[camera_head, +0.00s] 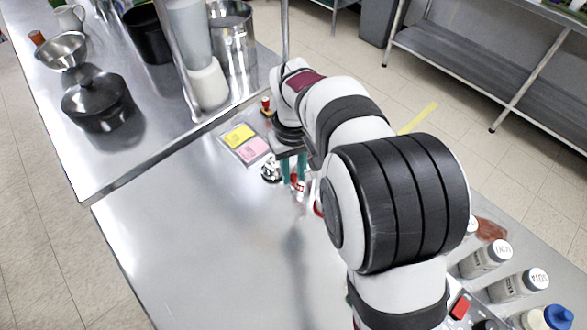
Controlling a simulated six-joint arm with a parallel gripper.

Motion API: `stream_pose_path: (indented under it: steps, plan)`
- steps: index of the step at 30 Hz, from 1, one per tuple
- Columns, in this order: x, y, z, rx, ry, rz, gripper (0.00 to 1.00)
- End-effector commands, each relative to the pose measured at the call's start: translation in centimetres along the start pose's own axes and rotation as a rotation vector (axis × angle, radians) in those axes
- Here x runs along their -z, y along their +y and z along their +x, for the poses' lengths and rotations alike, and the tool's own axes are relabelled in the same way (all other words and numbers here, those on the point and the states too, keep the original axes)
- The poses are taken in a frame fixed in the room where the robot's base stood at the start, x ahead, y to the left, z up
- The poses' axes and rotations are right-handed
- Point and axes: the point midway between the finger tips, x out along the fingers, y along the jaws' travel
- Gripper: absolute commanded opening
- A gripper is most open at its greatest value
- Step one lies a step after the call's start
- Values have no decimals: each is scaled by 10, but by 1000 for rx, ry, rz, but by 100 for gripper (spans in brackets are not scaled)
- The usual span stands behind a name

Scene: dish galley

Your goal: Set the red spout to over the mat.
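My gripper (294,184) points down over the near steel counter, its two teal fingers a little apart. Small red and white parts (299,187) show at the fingertips; I cannot tell whether they are the spout or whether the fingers grip them. A small chrome fitting (270,172) stands just left of the fingers. Another bit of red (318,207) shows at the edge of my arm, which hides the rest. No mat is clearly identifiable; a flat grey panel with a yellow and a pink card (243,144) lies left of the gripper.
A black lidded pot (97,100), a steel bowl (62,50) and a tall steel pot (233,38) stand on the far left counter. A small red-topped item (265,106) stands behind the panel. White-capped bottles (485,259) line the right. The near counter's left is clear.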

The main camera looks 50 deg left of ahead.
Motion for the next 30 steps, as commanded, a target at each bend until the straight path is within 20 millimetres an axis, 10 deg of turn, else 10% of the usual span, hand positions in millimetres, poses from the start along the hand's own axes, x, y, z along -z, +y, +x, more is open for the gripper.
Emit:
stream_pose_path:
  steps: [4,30]
  plan:
    - [0,0,0,0,0,0,0]
    - [0,0,-1,-1,2,0,0]
